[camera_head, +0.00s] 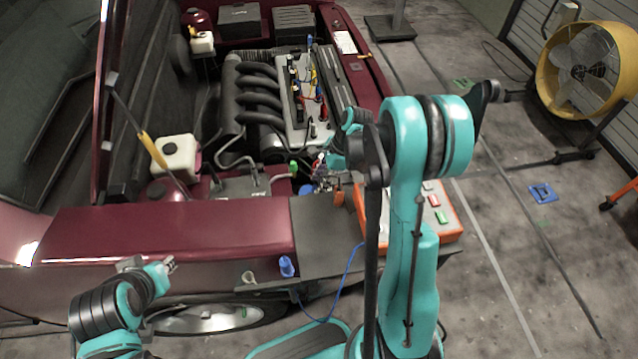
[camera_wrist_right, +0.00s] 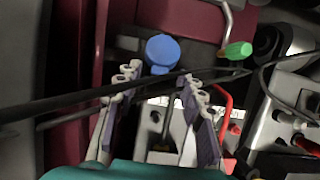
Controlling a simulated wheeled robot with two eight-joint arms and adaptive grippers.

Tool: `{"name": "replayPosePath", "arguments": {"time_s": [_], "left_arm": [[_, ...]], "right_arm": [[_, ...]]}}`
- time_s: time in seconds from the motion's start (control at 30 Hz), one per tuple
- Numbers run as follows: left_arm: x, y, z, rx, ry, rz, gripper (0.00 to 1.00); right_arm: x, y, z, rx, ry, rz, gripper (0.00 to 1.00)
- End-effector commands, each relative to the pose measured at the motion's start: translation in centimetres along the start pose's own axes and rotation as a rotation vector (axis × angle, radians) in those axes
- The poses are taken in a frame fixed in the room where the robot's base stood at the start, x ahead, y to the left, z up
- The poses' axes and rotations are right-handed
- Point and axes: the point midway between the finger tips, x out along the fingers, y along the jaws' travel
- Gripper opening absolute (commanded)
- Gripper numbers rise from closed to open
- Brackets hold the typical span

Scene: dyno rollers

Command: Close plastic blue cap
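The blue plastic cap (camera_wrist_right: 162,53) shows as a round blue disc in the right wrist view, just beyond my right fingertips. In the head view a small blue spot, apparently this cap (camera_head: 306,189), lies at the front of the engine bay. My right gripper (camera_wrist_right: 160,82) is open, with its two fingers apart and nothing held between them. In the head view the right gripper (camera_head: 325,162) is small and partly hidden by its own arm. My left gripper (camera_head: 170,265) is over the car's front left corner, away from the cap; its opening is unclear.
A green cap (camera_head: 294,168) is close to the blue cap. A dark rod (camera_wrist_right: 90,103) crosses the wrist view in front of the fingers. A blue object (camera_head: 287,266) stands on the front edge. An orange-edged box (camera_head: 447,217) is on the right; engine hoses (camera_head: 258,100) lie behind.

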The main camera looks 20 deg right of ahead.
Motion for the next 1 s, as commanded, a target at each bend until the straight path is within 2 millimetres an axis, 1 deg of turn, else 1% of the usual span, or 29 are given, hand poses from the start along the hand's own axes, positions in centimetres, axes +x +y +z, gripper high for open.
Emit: {"name": "replayPosePath", "arguments": {"time_s": [0.27,0.37,0.4,0.43,1.0], "left_arm": [[0.03,0.00,0.02,0.000,0.000,0.000,0.24],[0.03,0.00,0.02,0.000,0.000,0.000,0.24],[0.03,0.00,0.02,0.000,0.000,0.000,0.24],[0.03,0.00,0.02,0.000,0.000,0.000,0.24],[0.24,0.00,0.17,0.000,0.000,0.000,0.24]], "right_arm": [[0.21,0.00,0.03,0.000,0.000,0.000,0.40],[0.20,0.00,0.02,0.000,0.000,0.000,0.16],[0.20,0.00,0.02,0.000,0.000,0.000,0.05],[0.20,0.00,0.02,0.000,0.000,0.000,0.00],[0.33,0.02,-0.44,0.001,0.002,0.001,0.00]]}}
